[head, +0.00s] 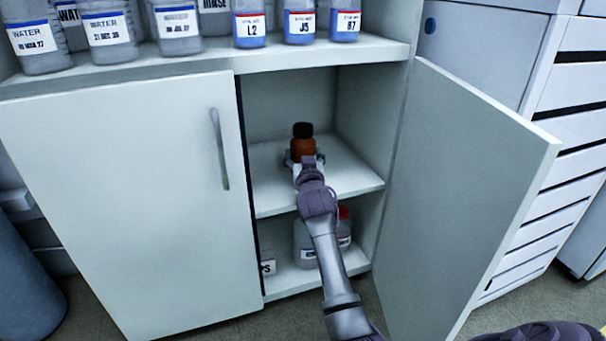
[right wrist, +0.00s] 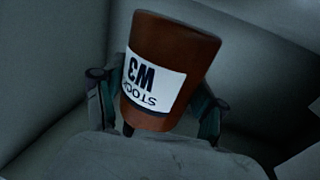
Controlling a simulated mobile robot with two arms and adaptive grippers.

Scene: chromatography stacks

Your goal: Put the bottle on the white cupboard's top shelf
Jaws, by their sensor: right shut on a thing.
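A brown bottle (head: 304,146) with a black cap is inside the white cupboard (head: 120,200), over its upper inner shelf (head: 355,178). The bottle also shows in the right wrist view (right wrist: 172,50), with a white label reading "STOCK" and "W3". My right gripper (head: 304,160) is shut on the bottle, one finger on each side. I cannot tell whether the bottle's base touches the shelf. My left gripper is not in view.
The cupboard's right door (head: 470,190) stands wide open and its left door is shut. Bottles (head: 305,242) stand on the lower shelf. Labelled bottles (head: 108,35) line the cupboard's upper surface. White drawers (head: 570,120) stand to the right.

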